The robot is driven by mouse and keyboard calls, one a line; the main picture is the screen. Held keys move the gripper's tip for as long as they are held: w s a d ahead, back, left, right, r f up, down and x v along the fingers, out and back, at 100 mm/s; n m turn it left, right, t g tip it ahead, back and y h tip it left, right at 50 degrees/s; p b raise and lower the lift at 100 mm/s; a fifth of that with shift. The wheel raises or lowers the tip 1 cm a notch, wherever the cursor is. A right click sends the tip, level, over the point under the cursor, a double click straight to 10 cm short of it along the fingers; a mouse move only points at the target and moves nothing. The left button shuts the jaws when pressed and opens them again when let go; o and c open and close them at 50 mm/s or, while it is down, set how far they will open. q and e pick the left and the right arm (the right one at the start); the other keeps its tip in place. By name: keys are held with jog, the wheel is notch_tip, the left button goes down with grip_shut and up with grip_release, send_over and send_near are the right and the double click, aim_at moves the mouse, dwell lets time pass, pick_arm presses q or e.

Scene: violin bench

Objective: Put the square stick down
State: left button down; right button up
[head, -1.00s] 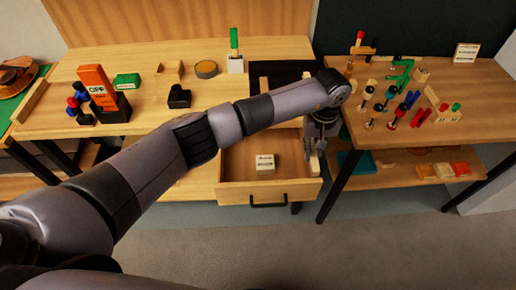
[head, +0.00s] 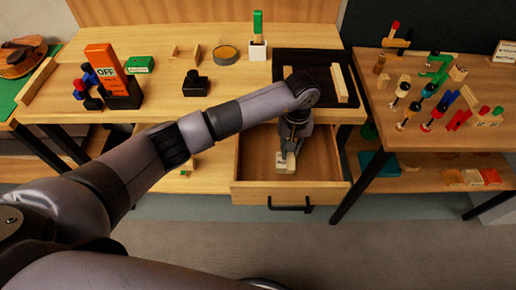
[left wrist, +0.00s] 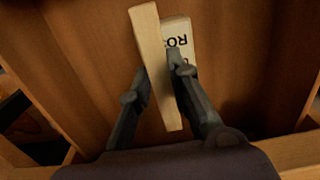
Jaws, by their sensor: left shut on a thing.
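The square stick (left wrist: 150,45) is a pale wooden bar between the two fingers of my left gripper (left wrist: 157,70) in the left wrist view. In the head view my left gripper (head: 289,152) points down into the open drawer (head: 290,196), and the stick is hard to make out there. A pale block with dark lettering (left wrist: 180,32) lies in the drawer right beside the stick and partly behind it and a finger. This block also shows in the head view (head: 281,164). I cannot tell whether the stick touches the drawer floor. My right gripper is out of view.
The drawer's right part is clear. A black mat (head: 318,62) with a pale bar (head: 340,84) lies on the bench above it. A white holder (head: 257,51) with a green-handled tool stands behind. Another table (head: 400,140) with several small clamps stands right.

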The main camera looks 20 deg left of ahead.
pick_arm(q)
jog(key=p, duration=0.3)
send_over(255, 162)
jog(key=d, duration=0.2)
jog(key=shift+w+d+r, duration=0.1)
jog(key=shift+w+r, duration=0.1)
jog(key=shift+w, duration=0.1)
jog(key=shift+s+a+f, duration=0.1)
jog(key=shift+s+a, duration=0.05)
jog(key=shift+a, duration=0.5)
jog(key=shift+s+a+p, duration=0.1)
jog(key=shift+a+p, duration=0.2)
jog(key=shift+a, duration=0.2)
notch_tip(255, 162, down, 3)
jog(key=shift+d+r+p, duration=0.1)
jog(key=shift+r+p, duration=0.1)
jog(key=shift+p, duration=0.15)
jog(key=shift+f, duration=0.5)
jog(key=shift+f, duration=0.1)
